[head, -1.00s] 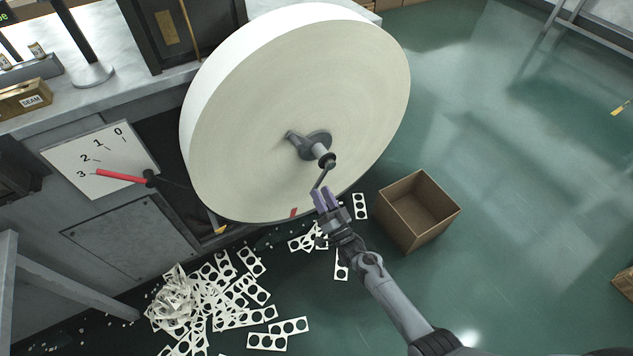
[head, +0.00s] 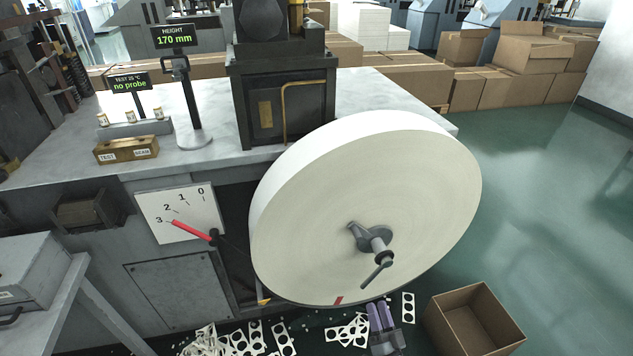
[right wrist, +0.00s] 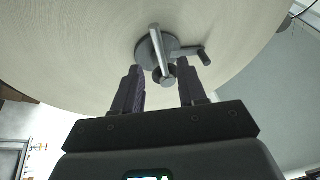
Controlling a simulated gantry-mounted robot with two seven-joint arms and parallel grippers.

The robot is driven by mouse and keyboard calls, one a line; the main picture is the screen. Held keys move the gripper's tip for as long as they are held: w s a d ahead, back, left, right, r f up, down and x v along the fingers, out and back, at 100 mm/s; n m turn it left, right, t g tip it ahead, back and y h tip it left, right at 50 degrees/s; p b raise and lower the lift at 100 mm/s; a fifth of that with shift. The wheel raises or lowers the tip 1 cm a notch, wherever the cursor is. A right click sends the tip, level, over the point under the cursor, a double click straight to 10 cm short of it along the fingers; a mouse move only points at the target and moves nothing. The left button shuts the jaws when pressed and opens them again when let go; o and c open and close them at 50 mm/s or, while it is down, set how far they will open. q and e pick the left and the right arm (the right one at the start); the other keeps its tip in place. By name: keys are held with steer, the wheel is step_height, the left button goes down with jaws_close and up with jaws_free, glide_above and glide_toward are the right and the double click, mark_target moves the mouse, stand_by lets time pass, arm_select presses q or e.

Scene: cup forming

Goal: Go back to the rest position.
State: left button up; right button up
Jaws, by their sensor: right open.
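My right gripper (head: 380,318) is at the bottom of the head view, below the crank handle of the big paper reel. In the right wrist view its two purple-grey fingers (right wrist: 158,88) stand apart with nothing between them. The large white paper reel (head: 360,200) stands on edge in front of the grey machine. Its hub and crank (head: 375,243) show in the head view and, beyond the fingertips, in the right wrist view (right wrist: 163,50). I cannot tell the exact gap between fingers and crank. My left gripper is in neither view.
An open cardboard box (head: 475,318) stands on the green floor right of the gripper. Punched paper scraps (head: 240,340) lie below the reel. A dial with a red pointer (head: 182,212) is at left, its pointer near 3.

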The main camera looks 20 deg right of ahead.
steer(key=s+r+n+g+y+p, duration=0.1)
steer(key=s+r+y+p, duration=0.15)
steer(key=s+p, duration=0.55)
steer(key=s+a+r+n+g+p, duration=0.3)
steer(key=s+a+r+g+p, duration=0.1)
steer(key=r, duration=0.5)
steer(key=s+a+r+n+g+p, duration=0.3)
steer(key=s+a+r+g+p, duration=0.15)
steer(key=r, duration=0.35)
steer(key=s+d+r+n+g+h, duration=0.15)
steer(key=s+r+g, duration=0.35)
steer(key=s+g, duration=0.55)
step_height(320, 180, up, 38)
steer(key=s+t+p, duration=0.1)
steer(key=p, duration=3.7)
steer(key=shift+s+a+p, duration=0.15)
steer(key=shift+p, duration=0.15)
